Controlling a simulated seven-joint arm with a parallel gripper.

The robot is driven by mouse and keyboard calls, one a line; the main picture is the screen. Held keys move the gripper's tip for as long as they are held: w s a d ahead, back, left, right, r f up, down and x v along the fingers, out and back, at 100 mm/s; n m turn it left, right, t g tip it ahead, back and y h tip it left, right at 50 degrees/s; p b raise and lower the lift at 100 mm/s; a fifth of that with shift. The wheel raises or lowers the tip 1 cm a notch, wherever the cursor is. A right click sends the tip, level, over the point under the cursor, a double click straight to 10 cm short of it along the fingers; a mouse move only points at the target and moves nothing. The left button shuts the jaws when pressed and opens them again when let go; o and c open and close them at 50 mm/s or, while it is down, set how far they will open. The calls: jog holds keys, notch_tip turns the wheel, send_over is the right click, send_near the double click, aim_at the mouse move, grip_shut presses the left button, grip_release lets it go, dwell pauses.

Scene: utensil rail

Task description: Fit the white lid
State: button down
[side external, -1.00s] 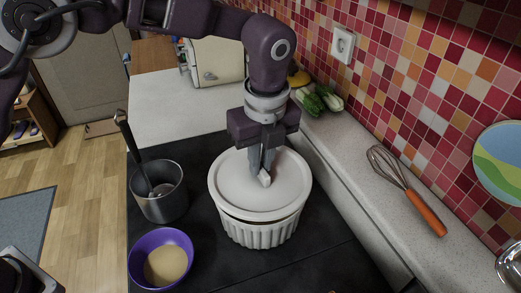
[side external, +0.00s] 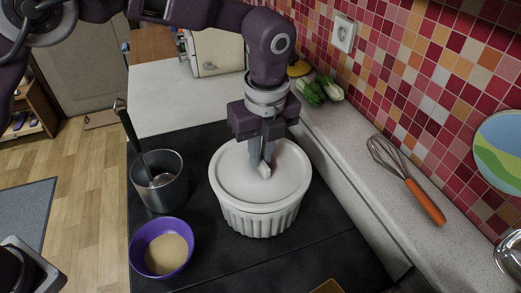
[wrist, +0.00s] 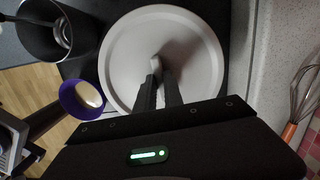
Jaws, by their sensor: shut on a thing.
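The white lid (side external: 238,173) sits on the white ribbed dish (side external: 259,222) on the dark cooktop. It looks level, with its rim close against the dish all round the visible side. My gripper (side external: 264,170) is shut on the lid's knob at the lid's middle, pointing down from above. In the wrist view the round lid (wrist: 125,60) fills the middle, and my gripper's fingers (wrist: 157,72) close on the knob. The lid hides the dish there. The far side of the rim is hidden in the side view.
A metal pot (side external: 160,190) with a ladle and a purple bowl (side external: 162,248) of tan contents stand left of the dish. A whisk (side external: 405,178) and green vegetables (side external: 320,90) lie on the counter at the right. The pale counter (side external: 165,105) behind is mostly clear.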

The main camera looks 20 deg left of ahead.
jog(key=shift+f, duration=0.7)
jog(key=c, duration=1.4)
grip_release()
jog(key=shift+r, duration=0.1)
jog(key=r, duration=0.6)
jog(key=shift+s+d+r, duration=0.3)
jog(key=shift+d+r, duration=0.05)
jog(key=shift+r, duration=0.05)
